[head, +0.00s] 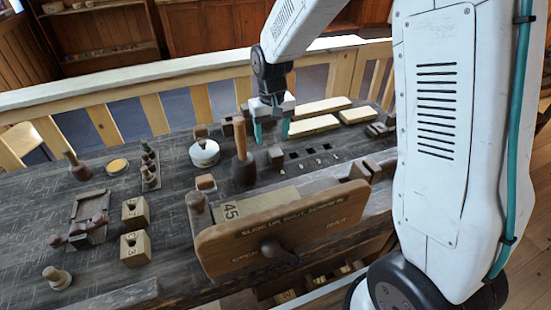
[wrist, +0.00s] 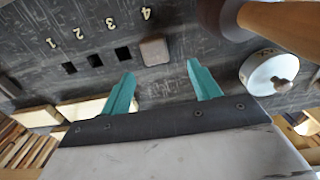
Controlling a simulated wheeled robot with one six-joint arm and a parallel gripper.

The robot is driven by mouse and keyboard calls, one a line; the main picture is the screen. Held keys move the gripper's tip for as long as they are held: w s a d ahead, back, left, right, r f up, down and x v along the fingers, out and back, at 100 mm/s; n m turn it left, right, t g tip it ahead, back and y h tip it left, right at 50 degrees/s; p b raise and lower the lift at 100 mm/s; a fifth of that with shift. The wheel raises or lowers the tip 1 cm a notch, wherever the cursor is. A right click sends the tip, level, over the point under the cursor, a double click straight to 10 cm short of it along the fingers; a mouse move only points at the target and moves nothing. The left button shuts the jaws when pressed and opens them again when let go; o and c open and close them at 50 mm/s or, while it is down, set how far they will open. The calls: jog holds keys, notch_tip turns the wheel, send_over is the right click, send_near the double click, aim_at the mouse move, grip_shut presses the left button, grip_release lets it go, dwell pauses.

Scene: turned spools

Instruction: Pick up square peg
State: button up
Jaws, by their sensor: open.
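The square peg (head: 276,155) is a small grey-brown block with a square top. In the wrist view the peg (wrist: 154,51) stands in line with a row of dark square holes, beside the number 4. How deep it sits there I cannot tell. My gripper (head: 271,132) is open and empty, with its two teal fingers pointing down above the peg. In the wrist view the gripper (wrist: 160,71) has its fingertips apart, and the peg shows just beyond the gap between them. The fingers do not appear to touch it.
Dark square holes (head: 310,152) lie to the right of the peg. A mallet with a wooden handle (head: 240,138) stands close on the left, with a white round pot (head: 204,153) beyond it. Pale bars (head: 314,125) lie behind.

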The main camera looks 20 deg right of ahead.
aim_at(276, 152)
jog(key=f, duration=0.7)
jog(key=shift+s+d+f, duration=0.15)
jog(key=shift+s+d, duration=0.15)
jog(key=shift+s, duration=0.1)
jog(key=shift+c, duration=0.3)
jog(key=c, duration=1)
